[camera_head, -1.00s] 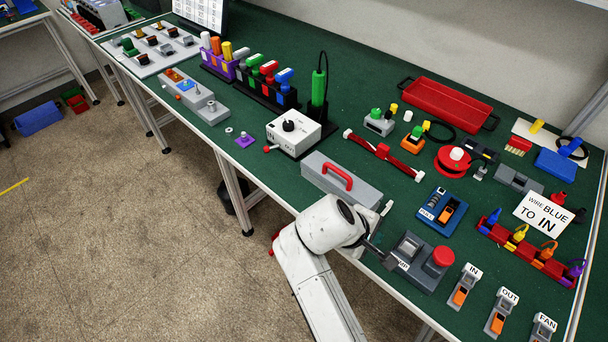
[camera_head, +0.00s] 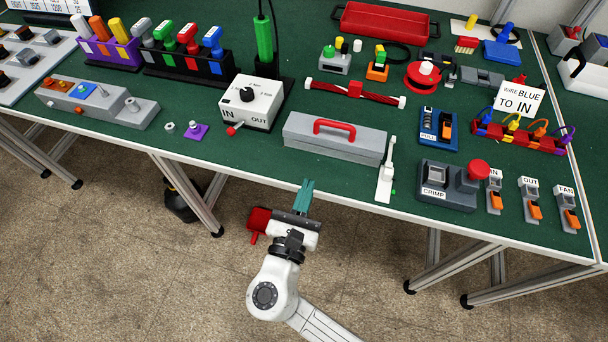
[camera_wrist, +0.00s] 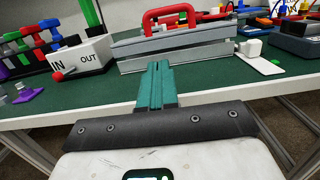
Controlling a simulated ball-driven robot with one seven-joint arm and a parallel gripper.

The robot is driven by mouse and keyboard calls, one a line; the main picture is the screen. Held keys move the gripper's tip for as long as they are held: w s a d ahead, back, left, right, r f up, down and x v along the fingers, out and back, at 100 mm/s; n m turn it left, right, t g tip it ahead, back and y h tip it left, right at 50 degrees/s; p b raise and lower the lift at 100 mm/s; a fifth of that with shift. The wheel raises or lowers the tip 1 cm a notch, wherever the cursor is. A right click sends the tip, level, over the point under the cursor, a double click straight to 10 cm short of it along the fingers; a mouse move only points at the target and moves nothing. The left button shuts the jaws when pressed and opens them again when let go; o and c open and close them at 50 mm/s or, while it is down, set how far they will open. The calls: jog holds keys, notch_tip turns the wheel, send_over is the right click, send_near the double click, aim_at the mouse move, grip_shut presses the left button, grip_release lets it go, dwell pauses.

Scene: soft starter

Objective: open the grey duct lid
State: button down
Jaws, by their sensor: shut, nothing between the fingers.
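The grey duct (camera_head: 300,139) is a long box lying on the green bench near its front edge. Its grey lid (camera_head: 365,139) lies along the top and carries a red handle (camera_head: 334,125). In the wrist view the duct's long side (camera_wrist: 190,57) and the red handle (camera_wrist: 168,15) are straight ahead. My gripper (camera_head: 307,184) has teal fingers and is in front of the bench edge, below and left of the handle. The fingers (camera_wrist: 157,68) are together, empty, and apart from the duct.
A white IN/OUT box (camera_head: 252,101) with a red lever (camera_head: 235,128) stands left of the duct. A strip of green bench (camera_head: 270,160) in front of the duct is clear.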

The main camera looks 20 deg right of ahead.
aim_at(324, 139)
jog(key=p+x, duration=0.1)
jog(key=x, duration=0.7)
jog(key=shift+d+r, duration=0.1)
jog(key=shift+d, duration=0.1)
jog(key=shift+w+d+r+p, duration=0.2)
jog(key=shift+w+r+p, duration=0.15)
jog(key=shift+r, duration=0.2)
jog(key=shift+w+d+r+p, duration=0.25)
jog(key=shift+w+r, duration=0.05)
jog(key=shift+r, duration=0.25)
jog(key=shift+w+d+r, duration=0.25)
jog(key=shift+r, duration=0.15)
jog(key=shift+d, duration=0.1)
jog(key=shift+f, duration=0.15)
jog(key=shift+w+d+p, duration=0.1)
jog(key=shift+w+p, duration=0.05)
jog(key=shift+p, duration=0.15)
